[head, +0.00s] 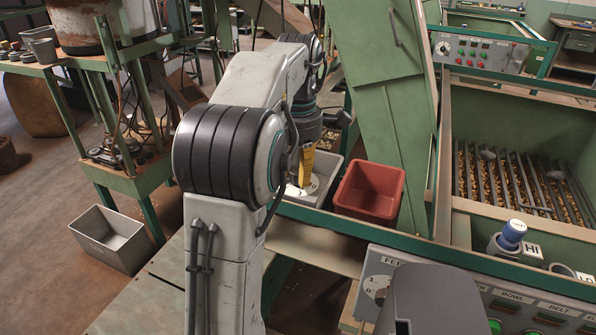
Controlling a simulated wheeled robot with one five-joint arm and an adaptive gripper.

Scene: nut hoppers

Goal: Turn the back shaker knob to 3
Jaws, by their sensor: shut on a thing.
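My gripper (305,160) points down beyond my arm's elbow, partly hidden by my own arm links. It is shut at a narrow yellow upright piece (306,168), which looks like a knob handle. Just below it is a white round plate (312,186) with dark marks, which looks like a dial. The marks are too small to read, so I cannot tell the setting. A grey bin (328,168) surrounds this spot in the picture. The exact contact between my fingers and the yellow piece is hidden.
A red bin (368,190) stands just right of my gripper, beside a tall green chute (392,110). A front panel (372,280) carries a feed dial. A farther panel (482,52) has a dial and several buttons.

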